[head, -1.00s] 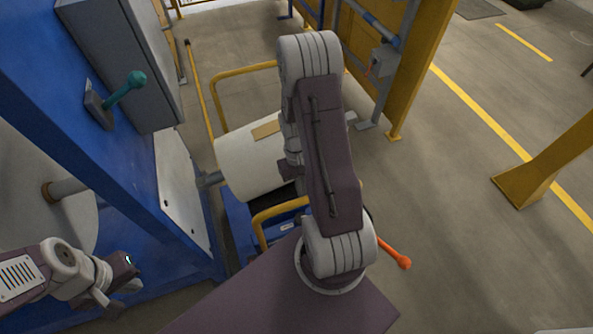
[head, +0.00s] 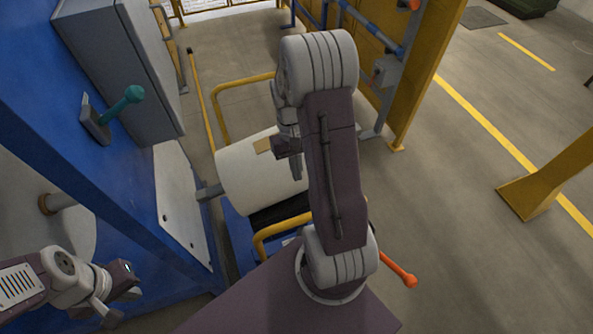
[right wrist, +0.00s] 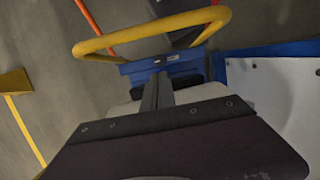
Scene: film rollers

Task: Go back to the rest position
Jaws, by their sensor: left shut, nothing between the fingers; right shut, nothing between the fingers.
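My left gripper (head: 122,302) is at the lower left of the head view, beside the blue machine frame, shut and empty. My right gripper (head: 297,166) is partly hidden behind my own right arm in the head view. It appears in front of the right end of the white film roll (head: 255,180); whether it touches the roll cannot be told. In the right wrist view the right gripper (right wrist: 157,92) has its fingers together with nothing between them.
A yellow rail (head: 262,240) and a blue cart stand below the roll; a yellow handle (right wrist: 150,32) arches ahead in the wrist view. A grey cabinet (head: 125,65) and teal-handled lever (head: 128,98) are at left. Open floor (head: 450,220) lies at right.

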